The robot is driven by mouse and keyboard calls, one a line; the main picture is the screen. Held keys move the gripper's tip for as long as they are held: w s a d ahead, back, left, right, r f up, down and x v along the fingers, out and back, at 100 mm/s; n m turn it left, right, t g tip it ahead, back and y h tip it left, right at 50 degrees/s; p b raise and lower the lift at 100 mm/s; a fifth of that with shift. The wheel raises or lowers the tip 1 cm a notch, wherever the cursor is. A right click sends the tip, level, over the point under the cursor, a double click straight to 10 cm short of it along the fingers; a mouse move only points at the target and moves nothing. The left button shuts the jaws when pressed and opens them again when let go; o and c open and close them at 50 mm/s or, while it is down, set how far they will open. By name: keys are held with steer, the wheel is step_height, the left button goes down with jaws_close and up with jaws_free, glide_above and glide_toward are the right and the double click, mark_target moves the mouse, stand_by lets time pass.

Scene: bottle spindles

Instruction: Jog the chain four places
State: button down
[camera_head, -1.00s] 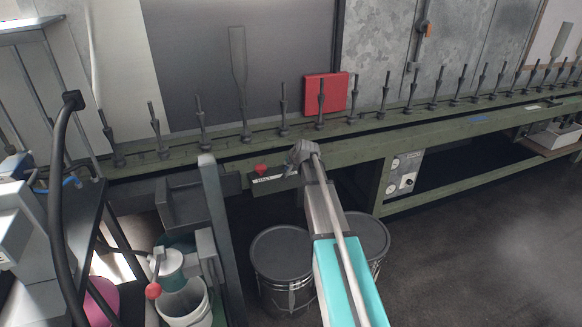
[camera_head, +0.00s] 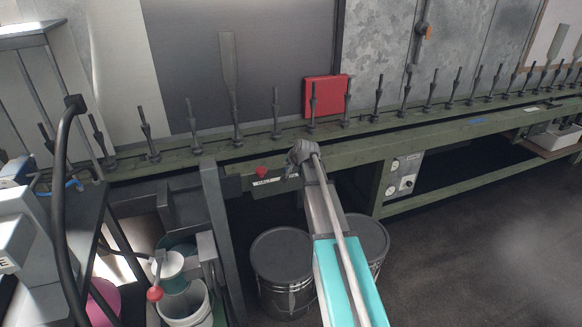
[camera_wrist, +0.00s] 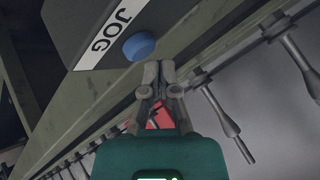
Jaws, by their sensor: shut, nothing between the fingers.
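The chain carries a row of dark upright spindles (camera_head: 195,130) along a green rail. My gripper (camera_head: 291,165) is in front of the rail, right of a red knob (camera_head: 262,171) with a white label. In the wrist view, my gripper (camera_wrist: 158,68) is shut and empty, with its tips at the lower right edge of a blue button (camera_wrist: 138,46). A white JOG label (camera_wrist: 108,38) is beside the button. I cannot tell whether the tips touch it. The head view hides this button behind my gripper.
The red panel (camera_head: 326,95) is behind the spindles. Two dark drums (camera_head: 280,258) stand under the rail, near my arm. A control box (camera_head: 402,185) hangs below the rail. A white bucket (camera_head: 183,302) and a dark frame are at the lower left. The floor at right is clear.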

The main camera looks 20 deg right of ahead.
steer(key=shift+r, duration=0.35)
steer(key=shift+r+p, duration=2.4)
steer(key=shift+p, duration=0.2)
steer(key=shift+s+a+f, duration=0.1)
steer(key=shift+s+a, duration=0.05)
steer(key=shift+s, duration=0.05)
steer(key=s+a+f+n+g, duration=0.25)
steer(key=s+a, duration=0.35)
steer(key=s, duration=0.6)
steer(key=s+a+f+n+g, duration=0.1)
steer(key=s+a+n+g, duration=0.3)
steer(key=s, duration=0.7)
steer(key=s+a+f+n+g, duration=0.25)
steer(key=s+a, duration=0.45)
steer(key=s, duration=0.5)
step_height(320, 180, up, 21)
steer(key=m+p, duration=0.1)
steer(key=p, duration=1.9)
steer(key=shift+w+d+h, duration=0.25)
steer(key=shift+h, duration=0.15)
